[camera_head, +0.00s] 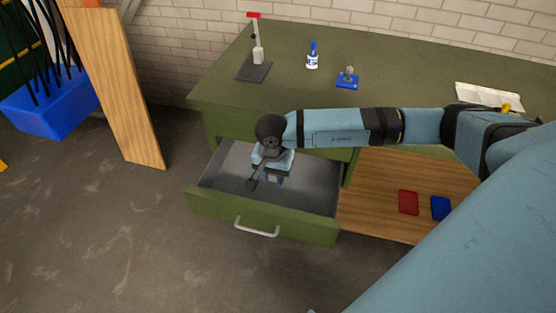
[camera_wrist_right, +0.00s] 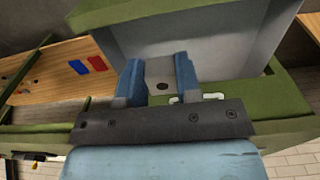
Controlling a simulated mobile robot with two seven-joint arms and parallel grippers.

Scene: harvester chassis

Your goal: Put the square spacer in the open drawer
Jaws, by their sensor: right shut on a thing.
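The open drawer (camera_head: 262,228) is pulled out from the green workbench, with a grey inside and a metal handle. My right gripper (camera_head: 272,179) is over the drawer's inside, pointing down. In the right wrist view my right gripper (camera_wrist_right: 160,76) has its two blue fingers apart, shut on the square spacer (camera_wrist_right: 163,86), a pale grey piece with a dark round hole. The drawer (camera_wrist_right: 200,35) lies behind it there. The spacer is hard to make out in the head view, and whether it touches the drawer floor I cannot tell. My left gripper is not in view.
On the green benchtop (camera_head: 225,85) are a stand with a red top (camera_head: 257,50), a blue-and-white bottle (camera_head: 312,60), a blue device (camera_head: 348,79) and an open book (camera_head: 488,96). A wooden shelf right of the drawer holds a red piece (camera_head: 408,202) and a blue piece (camera_head: 440,208).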

